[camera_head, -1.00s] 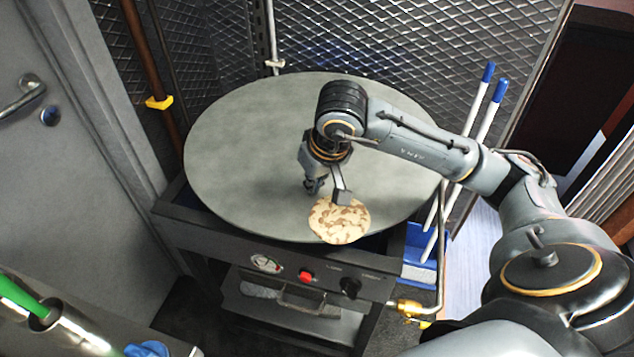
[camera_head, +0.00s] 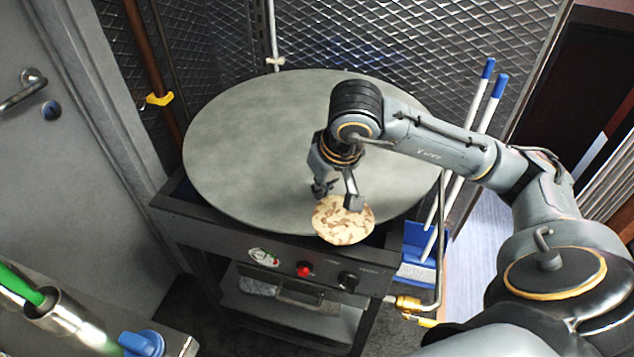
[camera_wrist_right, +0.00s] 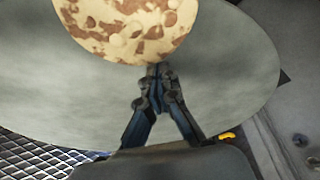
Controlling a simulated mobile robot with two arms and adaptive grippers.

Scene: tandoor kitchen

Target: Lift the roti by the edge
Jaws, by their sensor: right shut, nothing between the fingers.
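The roti (camera_head: 343,221) is a round, pale flatbread with brown patches. My right gripper (camera_head: 323,191) is low over the griddle, beside the roti's far left edge. In the right wrist view the roti (camera_wrist_right: 128,28) is cut off by the top of the picture. There the fingertips (camera_wrist_right: 156,72) are together at the roti's edge, with nothing between them. Contact with the roti is unclear. My left gripper is out of view.
The griddle stands on a black stove with a red button (camera_head: 304,269) and a dark knob (camera_head: 348,280). Mesh panels rise behind it. White poles with blue ends (camera_head: 488,68) stand at the right. The griddle's left part is clear.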

